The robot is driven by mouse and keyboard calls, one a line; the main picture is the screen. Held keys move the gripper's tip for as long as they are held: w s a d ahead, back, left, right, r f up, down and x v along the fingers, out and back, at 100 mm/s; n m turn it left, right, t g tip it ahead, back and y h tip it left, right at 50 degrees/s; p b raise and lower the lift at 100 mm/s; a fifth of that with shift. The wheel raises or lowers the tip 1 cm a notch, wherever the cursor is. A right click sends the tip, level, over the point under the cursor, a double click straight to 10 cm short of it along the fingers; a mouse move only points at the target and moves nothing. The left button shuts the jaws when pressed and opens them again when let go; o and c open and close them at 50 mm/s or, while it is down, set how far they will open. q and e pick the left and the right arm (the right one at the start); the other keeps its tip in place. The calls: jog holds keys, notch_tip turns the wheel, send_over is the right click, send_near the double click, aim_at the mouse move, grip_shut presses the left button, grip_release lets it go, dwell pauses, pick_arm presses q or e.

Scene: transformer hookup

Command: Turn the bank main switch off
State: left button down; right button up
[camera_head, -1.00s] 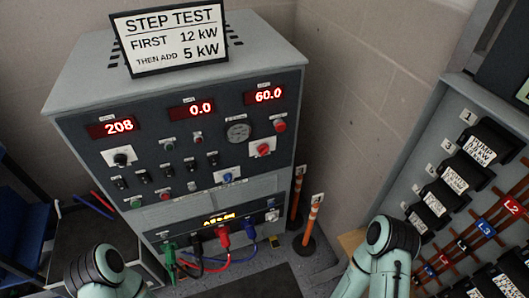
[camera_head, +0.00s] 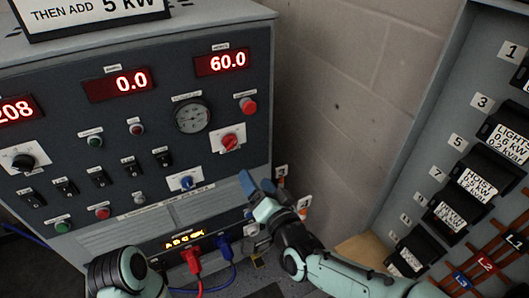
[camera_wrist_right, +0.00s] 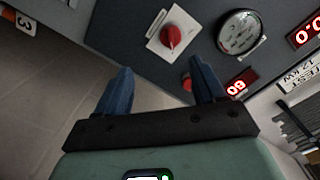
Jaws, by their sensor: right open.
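The control cabinet (camera_head: 105,115) fills the left and middle of the head view. A red rotary switch (camera_head: 230,141) on a white plate sits at its right side, below a round gauge. Its label is too small to read, so I cannot tell if it is the bank main switch. My right gripper (camera_head: 262,180) is below and slightly right of this switch, blue fingers apart and empty. In the right wrist view the red switch (camera_wrist_right: 171,37) shows beyond the open fingers (camera_wrist_right: 160,80), not touched. My left arm shows at the bottom, but its gripper is hidden.
A red push button (camera_head: 248,105) is above the switch and a blue knob (camera_head: 186,182) is below left. Red and blue cables (camera_head: 192,262) plug in at the bottom. A breaker panel (camera_head: 430,185) stands at right. Bare wall (camera_head: 335,90) lies between.

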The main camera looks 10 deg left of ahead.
aim_at(234, 143)
pick_arm(q)
jog(key=shift+w+a+f+t+b, duration=0.15)
jog(key=shift+w+a+f+b, duration=0.15)
jog(key=shift+w, duration=0.2)
jog(key=shift+w+a+f+t+b, duration=0.1)
jog(key=shift+w+f+t+b, duration=0.05)
jog(key=shift+w+f, duration=0.25)
pick_arm(e)
jog(key=shift+y, duration=0.3)
jog(key=x, duration=0.4)
jog(key=r+x, duration=0.1)
jog(key=x, duration=0.3)
jog(key=r+x, duration=0.1)
jog(key=x, duration=0.4)
jog(key=shift+w+a, duration=0.1)
jog(key=shift+a, duration=0.05)
pick_arm(q)
jog(key=shift+r, duration=0.1)
pick_arm(e)
jog(key=c, duration=1)
